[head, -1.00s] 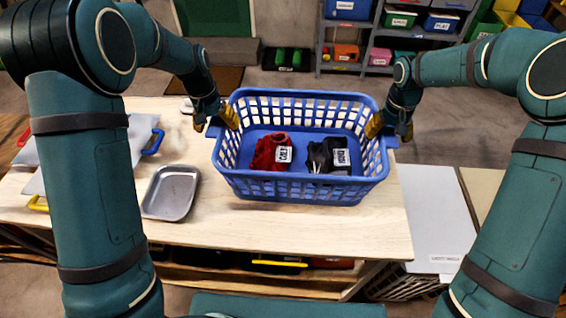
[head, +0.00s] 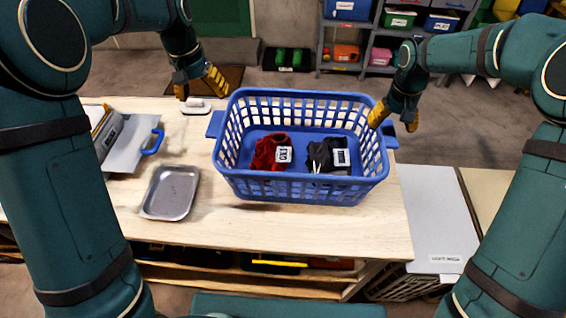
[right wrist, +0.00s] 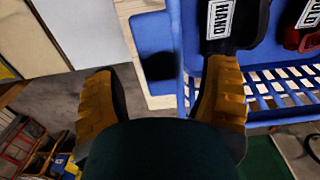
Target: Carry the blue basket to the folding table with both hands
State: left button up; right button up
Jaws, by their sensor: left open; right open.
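The blue basket (head: 300,190) stands upright on the light wooden table (head: 260,225), holding a red labelled cloth item (head: 264,152) and a dark labelled one (head: 320,155). My left gripper (head: 199,84) is open and empty, clear of the basket, up and left of its left handle (head: 215,124). My right gripper (head: 395,117) is open at the basket's right end. In the right wrist view its spread fingers (right wrist: 160,90) lie either side of the blue right handle (right wrist: 152,45), with nothing gripped. Whether a finger touches the rim cannot be told.
A grey metal tray (head: 171,192) lies left of the basket. Flat boards with a blue handle (head: 153,142) and a small white item (head: 196,106) are farther left and back. A white-lidded bin (head: 437,220) stands right of the table. Shelves with boxes (head: 395,20) are behind.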

notch_tip(320, 180, up, 8)
jog(key=shift+r, duration=0.1)
dwell(0.4)
